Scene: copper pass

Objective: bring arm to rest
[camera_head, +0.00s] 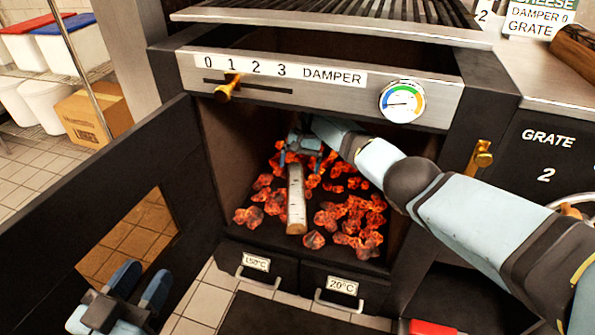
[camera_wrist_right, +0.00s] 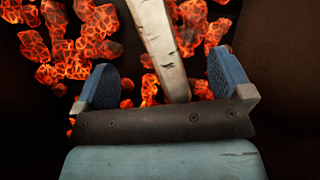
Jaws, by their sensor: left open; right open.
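My right arm reaches into the open firebox from the right. My right gripper (camera_head: 304,150) is open inside it, above the far end of a pale birch log (camera_head: 296,205). The log lies among glowing coals (camera_head: 345,215). In the right wrist view the log (camera_wrist_right: 160,45) runs up from between the open fingers of the right gripper (camera_wrist_right: 165,88), and neither finger visibly closes on it. My left gripper (camera_head: 140,285) is open and empty at the lower left, in front of the open firebox door (camera_head: 100,215).
A damper slider (camera_head: 228,88) and a gauge (camera_head: 402,101) sit on the panel above the opening. A brass latch (camera_head: 480,158) is on the right post. Two drawers (camera_head: 343,288) lie below. Firebox walls surround my right gripper closely.

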